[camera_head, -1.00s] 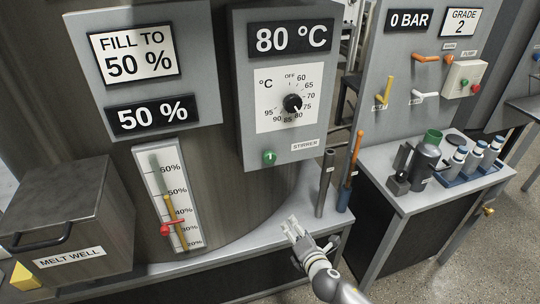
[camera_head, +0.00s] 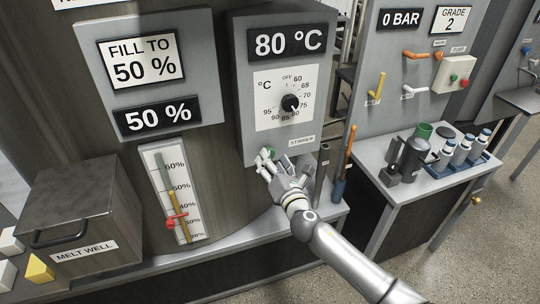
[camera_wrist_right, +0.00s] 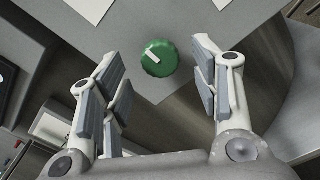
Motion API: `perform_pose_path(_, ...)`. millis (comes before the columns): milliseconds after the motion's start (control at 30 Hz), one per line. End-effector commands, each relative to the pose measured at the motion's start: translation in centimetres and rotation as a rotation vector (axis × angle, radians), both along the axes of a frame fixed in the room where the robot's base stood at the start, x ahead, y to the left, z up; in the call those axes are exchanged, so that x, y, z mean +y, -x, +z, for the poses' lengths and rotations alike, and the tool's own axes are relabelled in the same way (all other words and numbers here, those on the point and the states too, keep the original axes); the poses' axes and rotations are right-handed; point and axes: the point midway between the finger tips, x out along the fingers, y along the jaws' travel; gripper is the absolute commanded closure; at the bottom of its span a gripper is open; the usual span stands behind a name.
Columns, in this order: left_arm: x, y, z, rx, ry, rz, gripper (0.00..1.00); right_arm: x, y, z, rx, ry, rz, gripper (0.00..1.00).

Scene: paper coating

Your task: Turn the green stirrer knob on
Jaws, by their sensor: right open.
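The green stirrer knob (camera_wrist_right: 160,58) is on the lower part of the grey panel, with a pale pointer mark across it. In the right wrist view it lies between and just beyond my two open fingers. In the head view the knob (camera_head: 273,152) is mostly hidden behind my right gripper (camera_head: 266,158), which is right in front of it. The right gripper (camera_wrist_right: 160,85) is open and holds nothing; its fingers stand apart on both sides of the knob. The label "STIRRER" (camera_head: 302,141) is to the knob's right. My left gripper is not in view.
Above the knob are the temperature dial (camera_head: 290,103) and the 80 °C sign (camera_head: 290,42). Dark and orange-handled rods (camera_head: 346,160) stand close to the right of the gripper. The level gauge (camera_head: 176,195) and melt well box (camera_head: 85,215) are to the left.

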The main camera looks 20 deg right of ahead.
Motion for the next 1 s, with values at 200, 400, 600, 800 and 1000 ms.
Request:
perform_pose_path(200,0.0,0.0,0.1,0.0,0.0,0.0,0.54,0.1,-2.2,0.0,-0.001,-0.001,-0.001,0.44)
perform_pose_path(400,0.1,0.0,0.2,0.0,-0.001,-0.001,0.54,0.1,-2.7,0.0,0.001,-0.001,-0.001,0.44)
perform_pose_path(600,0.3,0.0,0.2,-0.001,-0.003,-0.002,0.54,0.1,-2.7,0.0,0.001,-0.001,-0.001,0.44)
perform_pose_path(800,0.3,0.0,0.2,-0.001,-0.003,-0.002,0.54,0.1,-2.7,0.0,0.001,-0.001,-0.001,0.67)
perform_pose_path(1000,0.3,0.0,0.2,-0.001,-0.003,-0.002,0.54,0.1,-2.7,0.0,0.001,-0.001,-0.001,0.9)
